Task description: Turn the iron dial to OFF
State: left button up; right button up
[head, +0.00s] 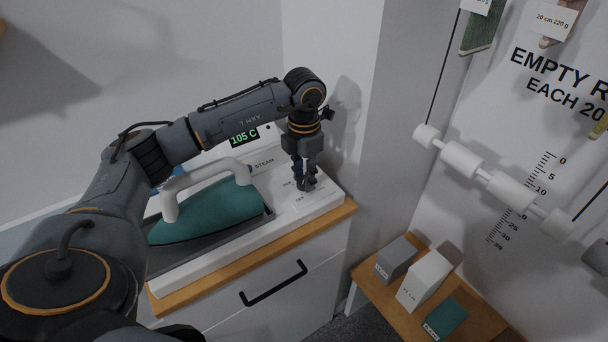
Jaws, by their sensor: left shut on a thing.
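The iron station (296,212) is a white panel on a wood-topped cabinet, with small printed marks around the dial (306,186) at its right end. My left gripper (305,181) points down over the dial and is shut on it. The fingers hide most of the dial, and the marks are too small to read, so I cannot tell its setting. The teal iron (208,212) with a white handle rests on the station's dark plate, left of the gripper. A display (244,138) behind reads 105 C in green. My right gripper is out of view.
The cabinet drawer has a black handle (273,283). A low wooden shelf (379,297) at the lower right holds grey, white and teal blocks. White rollers (461,159) hang on a rod before a scale on the right wall. A wall corner stands close right of the gripper.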

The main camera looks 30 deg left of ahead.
pick_arm(q)
jog(key=o, duration=1.2)
jog(key=shift+c, duration=0.2)
notch_tip(320, 180, up, 12)
jog(key=shift+f, duration=0.1)
